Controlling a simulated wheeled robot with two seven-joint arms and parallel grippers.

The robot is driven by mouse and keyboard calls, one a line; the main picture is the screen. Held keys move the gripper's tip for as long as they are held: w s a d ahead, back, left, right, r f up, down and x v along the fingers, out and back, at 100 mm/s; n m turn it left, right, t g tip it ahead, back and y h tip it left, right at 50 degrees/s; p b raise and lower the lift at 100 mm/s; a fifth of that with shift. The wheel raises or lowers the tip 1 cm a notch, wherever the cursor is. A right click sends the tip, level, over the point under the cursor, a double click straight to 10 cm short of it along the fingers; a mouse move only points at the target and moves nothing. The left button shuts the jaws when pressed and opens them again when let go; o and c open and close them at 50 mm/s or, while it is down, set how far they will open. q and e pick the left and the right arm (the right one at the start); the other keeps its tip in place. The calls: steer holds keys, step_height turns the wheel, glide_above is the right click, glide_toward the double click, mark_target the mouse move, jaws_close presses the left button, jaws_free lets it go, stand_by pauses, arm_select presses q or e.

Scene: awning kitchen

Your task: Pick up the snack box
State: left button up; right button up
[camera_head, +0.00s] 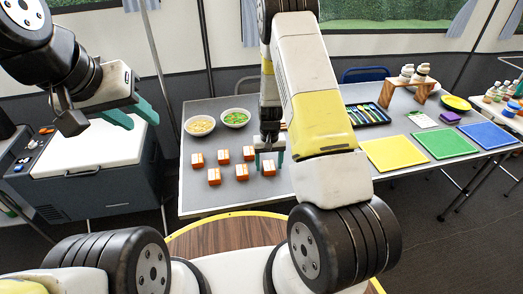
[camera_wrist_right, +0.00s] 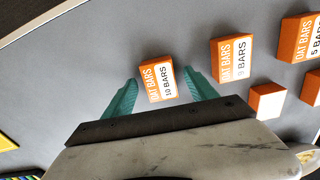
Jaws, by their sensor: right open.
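Several small orange-and-white snack boxes (camera_head: 214,176) stand on the grey table, labelled OAT BARS in the right wrist view. There, a box marked 10 BARS (camera_wrist_right: 157,82) sits between the teal fingertips of my right gripper (camera_wrist_right: 160,95), with a gap showing on both sides. My right gripper (camera_head: 269,160) is open and low over the table in the head view, where its fingers and arm hide most of what is between them. My left gripper (camera_head: 132,113) is open and empty, high over the white cooler lid at the left.
Other boxes (camera_wrist_right: 232,58) stand close on one side of my right gripper. Two bowls (camera_head: 200,125) (camera_head: 235,118), a cutlery tray (camera_head: 367,114), coloured mats (camera_head: 443,143) and a wooden stand (camera_head: 409,88) are on the table. The cooler (camera_head: 95,150) stands left of it.

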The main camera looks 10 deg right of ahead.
steer(key=shift+f, duration=0.1)
steer(key=shift+c, duration=0.5)
jaws_close()
